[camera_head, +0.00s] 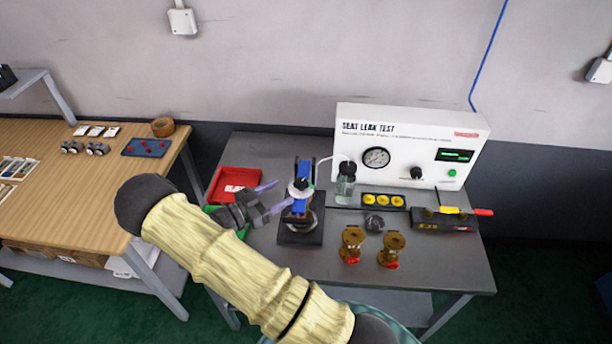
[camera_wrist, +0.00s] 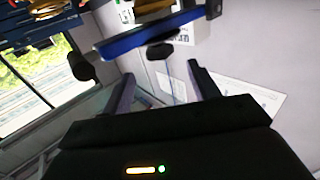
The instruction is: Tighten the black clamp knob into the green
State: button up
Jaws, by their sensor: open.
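A test fixture with a blue clamp (camera_head: 303,170) stands on a black base (camera_head: 300,234) near the middle of the grey bench. A small dark part, apparently the black clamp knob (camera_head: 301,184), is at the clamp's middle. My gripper (camera_head: 273,198) is open and empty just left of the fixture, its fingers pointing at it. In the wrist view, a blue bar (camera_wrist: 150,36) with dark round parts lies beyond my open fingers (camera_wrist: 162,88), apart from them. I cannot make out a green mark on the clamp.
A red tray (camera_head: 236,183) and a partly hidden green tray (camera_head: 241,232) sit left of the fixture. A bottle (camera_head: 345,185) and the seat leak tester (camera_head: 410,145) stand behind it. Two brass valves (camera_head: 353,245) stand to the right. A wooden bench (camera_head: 90,185) is at left.

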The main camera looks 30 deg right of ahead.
aim_at(306, 179)
jog(key=d+p, duration=0.1)
jog(key=d, duration=0.2)
jog(key=d+p, duration=0.1)
jog(key=d, duration=0.2)
jog(key=w+d+p, duration=0.1)
jog(key=d, duration=0.1)
jog(key=shift+d+r, duration=0.1)
jog(key=shift+d, duration=0.3)
jog(key=shift+w+d, duration=0.15)
jog(key=shift+d, duration=0.45)
jog(key=c, duration=1)
